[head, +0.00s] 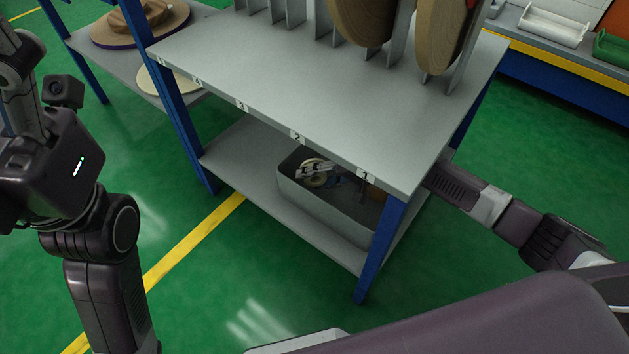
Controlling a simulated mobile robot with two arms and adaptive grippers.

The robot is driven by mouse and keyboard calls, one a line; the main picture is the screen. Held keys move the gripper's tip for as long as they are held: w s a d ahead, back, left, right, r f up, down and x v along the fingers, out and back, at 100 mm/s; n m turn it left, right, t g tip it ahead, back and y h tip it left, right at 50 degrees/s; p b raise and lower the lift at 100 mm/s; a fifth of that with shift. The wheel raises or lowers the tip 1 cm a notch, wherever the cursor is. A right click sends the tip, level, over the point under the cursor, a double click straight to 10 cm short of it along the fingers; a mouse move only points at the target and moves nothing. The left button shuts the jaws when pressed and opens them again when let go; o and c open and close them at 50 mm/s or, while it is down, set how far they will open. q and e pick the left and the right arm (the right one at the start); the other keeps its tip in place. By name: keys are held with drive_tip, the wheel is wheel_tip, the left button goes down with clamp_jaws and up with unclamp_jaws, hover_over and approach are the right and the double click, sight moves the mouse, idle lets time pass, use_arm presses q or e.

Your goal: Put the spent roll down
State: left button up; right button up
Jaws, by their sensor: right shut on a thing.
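The spent roll (313,182) shows as a small pale ring inside the grey bin (327,206) on the lower shelf. My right arm comes in from the right, passing under the tabletop. My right gripper (321,171) is inside or just over the bin opening, shut on the roll. The tabletop edge and shade hide part of the gripper, and I cannot tell whether the roll touches the bin floor. My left gripper (12,45) is at the far left edge, away from the bin, partly cut off; its jaws do not show clearly.
The grey tabletop (290,85) with numbered labels overhangs the lower shelf (240,165). A blue leg (378,250) stands close to the bin. Large brown rolls (362,20) stand between dividers on top. Green floor is open in front.

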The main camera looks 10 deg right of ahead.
drive_tip(key=shift+f, duration=0.1)
drive_tip(key=shift+f, duration=0.5)
drive_tip(key=o, duration=1.2)
